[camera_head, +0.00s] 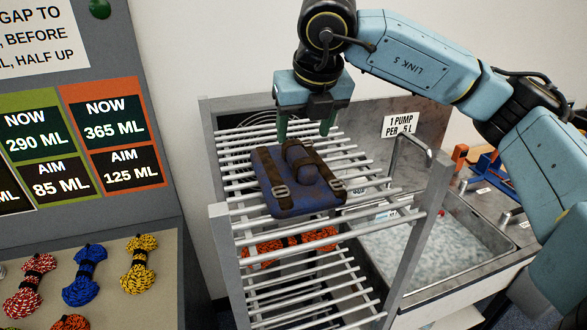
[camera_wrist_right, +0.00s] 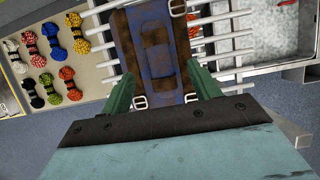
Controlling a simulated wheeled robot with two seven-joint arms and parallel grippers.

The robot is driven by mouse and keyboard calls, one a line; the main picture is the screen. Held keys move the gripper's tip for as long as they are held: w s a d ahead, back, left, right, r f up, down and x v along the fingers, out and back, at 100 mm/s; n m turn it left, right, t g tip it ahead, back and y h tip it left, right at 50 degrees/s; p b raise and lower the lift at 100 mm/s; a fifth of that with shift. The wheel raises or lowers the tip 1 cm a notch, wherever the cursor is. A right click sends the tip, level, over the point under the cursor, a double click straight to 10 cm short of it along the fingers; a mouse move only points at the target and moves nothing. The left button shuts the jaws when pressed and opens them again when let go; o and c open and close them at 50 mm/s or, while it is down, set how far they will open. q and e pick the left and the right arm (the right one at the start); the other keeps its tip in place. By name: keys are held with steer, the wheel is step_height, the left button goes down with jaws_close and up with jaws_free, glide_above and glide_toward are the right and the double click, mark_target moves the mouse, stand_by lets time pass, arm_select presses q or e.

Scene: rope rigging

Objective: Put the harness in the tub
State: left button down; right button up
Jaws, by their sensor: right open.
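The harness (camera_head: 297,196) is a dirty blue pad with brown straps, metal buckles and a rolled part on top. It lies on the top bars of a metal rack. In the right wrist view the harness (camera_wrist_right: 155,50) shows between and beyond the fingers. My right gripper (camera_head: 304,132) is open and empty, with green fingers pointing down over the far end of the harness. It also shows in the right wrist view (camera_wrist_right: 161,88). I cannot tell whether the fingers touch the harness. The tub (camera_head: 510,231) is a metal basin of foamy water right of the rack. My left gripper is out of view.
The rack (camera_head: 222,230) has upright posts and lower bars, with an orange rope bundle (camera_head: 275,247) beneath. A tap (camera_head: 412,150) and a sign (camera_head: 400,123) stand behind the tub. Several coiled ropes (camera_head: 82,275) lie on a board at left, below a panel of number cards (camera_head: 110,120).

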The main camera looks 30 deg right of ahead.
mark_target(299, 151)
steer(key=shift+w+f+p, duration=0.1)
steer(key=shift+f+p, duration=0.2)
steer(key=shift+f, duration=0.3)
steer(key=p+x, duration=0.1)
steer(key=x, duration=0.3)
steer(key=shift+w+f, duration=0.1)
steer(key=shift+f, duration=0.05)
steer(key=shift+c, duration=0.4)
jaws_close()
